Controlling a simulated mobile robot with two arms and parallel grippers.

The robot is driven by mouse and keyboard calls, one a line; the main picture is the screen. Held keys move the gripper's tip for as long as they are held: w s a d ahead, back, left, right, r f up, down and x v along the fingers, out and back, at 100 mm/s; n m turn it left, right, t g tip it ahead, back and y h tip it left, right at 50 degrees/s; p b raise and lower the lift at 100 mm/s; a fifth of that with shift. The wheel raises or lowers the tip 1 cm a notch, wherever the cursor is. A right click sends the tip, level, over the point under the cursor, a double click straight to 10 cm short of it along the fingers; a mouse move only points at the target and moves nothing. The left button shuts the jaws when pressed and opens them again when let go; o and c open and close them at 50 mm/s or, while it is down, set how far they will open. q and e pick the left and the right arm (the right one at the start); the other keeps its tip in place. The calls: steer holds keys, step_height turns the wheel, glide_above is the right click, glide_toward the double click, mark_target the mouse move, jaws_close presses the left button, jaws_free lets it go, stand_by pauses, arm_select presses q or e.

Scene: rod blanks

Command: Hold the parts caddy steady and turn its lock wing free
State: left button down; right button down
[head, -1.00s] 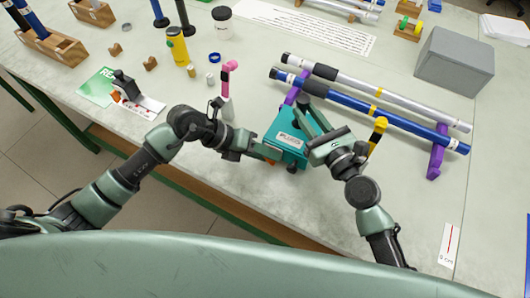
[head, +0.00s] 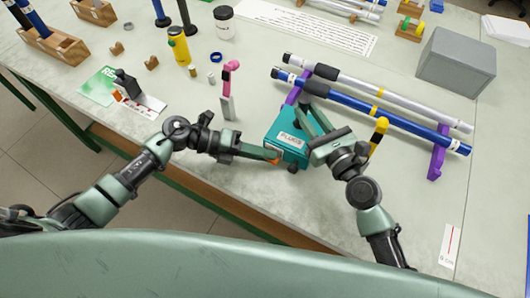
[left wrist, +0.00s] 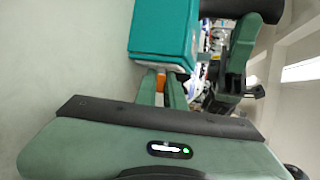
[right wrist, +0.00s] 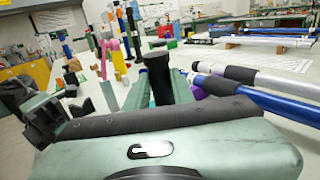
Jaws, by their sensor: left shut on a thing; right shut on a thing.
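The parts caddy (head: 286,138) is a teal box with a white label, standing near the table's front edge. It also shows in the left wrist view (left wrist: 163,32). My left gripper (head: 274,156) is at its front left side, shut on the small orange lock wing (left wrist: 160,82), which is mostly hidden between the fingers. My right gripper (head: 303,113) reaches over the caddy from the right.
Blue and silver rods (head: 390,115) lie on purple supports (head: 437,162) behind and right of the caddy. A pink-topped tool (head: 228,90) stands to its left, and a yellow-topped tool (head: 377,135) is by my right wrist. A grey box (head: 455,62) stands at the back right.

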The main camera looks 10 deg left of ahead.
stand_by(0.3)
arm_select(q)
steer(key=c, duration=1.5)
jaws_free()
steer(key=shift+a, duration=0.1)
steer(key=v, duration=1.2)
steer(key=shift+w+f, duration=0.1)
steer(key=shift+f, duration=0.15)
